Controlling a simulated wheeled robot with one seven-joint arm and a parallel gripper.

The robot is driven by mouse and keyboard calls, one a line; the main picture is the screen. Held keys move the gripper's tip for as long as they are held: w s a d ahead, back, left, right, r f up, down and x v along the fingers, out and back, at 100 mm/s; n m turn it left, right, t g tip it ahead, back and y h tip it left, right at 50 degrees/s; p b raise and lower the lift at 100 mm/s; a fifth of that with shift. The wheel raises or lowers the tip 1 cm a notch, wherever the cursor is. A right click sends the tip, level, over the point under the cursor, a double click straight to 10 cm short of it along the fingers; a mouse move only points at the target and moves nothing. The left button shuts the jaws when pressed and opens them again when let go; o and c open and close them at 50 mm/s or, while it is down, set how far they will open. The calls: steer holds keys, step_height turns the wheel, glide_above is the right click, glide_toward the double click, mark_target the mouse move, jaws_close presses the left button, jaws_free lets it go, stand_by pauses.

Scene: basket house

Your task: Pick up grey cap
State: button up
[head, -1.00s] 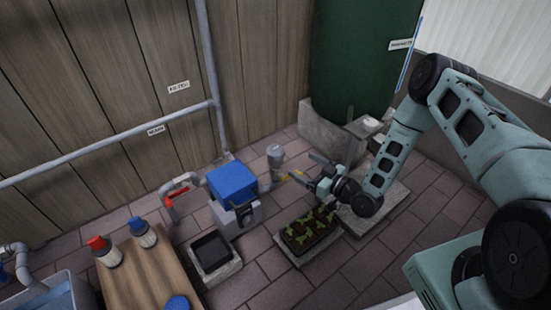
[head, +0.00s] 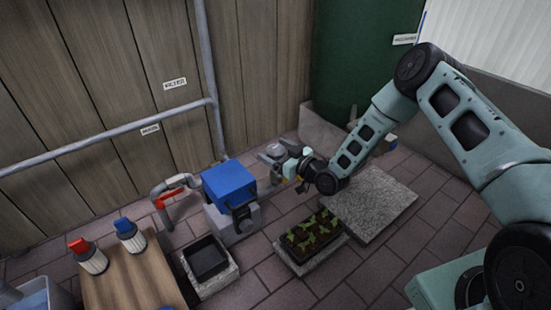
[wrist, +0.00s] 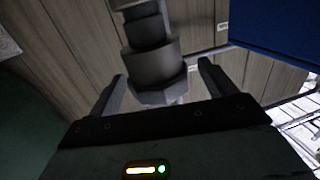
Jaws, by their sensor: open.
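A grey stepped cylindrical fitting (wrist: 152,62) with a hexagonal collar shows between my gripper's fingers in the wrist view. It appears to be the grey cap, though I cannot tell cap and fitting apart. In the head view the grey top (head: 274,150) of this piece is partly hidden by my gripper (head: 283,165). My gripper is open, with one finger on each side of the fitting in the wrist view (wrist: 160,82). I cannot tell whether the fingers touch it.
A blue-lidded grey box (head: 230,182) stands just left of my gripper. A red-handled pipe (head: 172,190) is further left. A seedling tray (head: 312,235) and a bare paving slab (head: 372,205) lie in front and right. A wooden table (head: 130,275) holds red- and blue-topped containers.

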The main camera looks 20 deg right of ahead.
steer(key=shift+w, duration=0.1)
steer(key=shift+c, duration=0.3)
steer(key=c, duration=1)
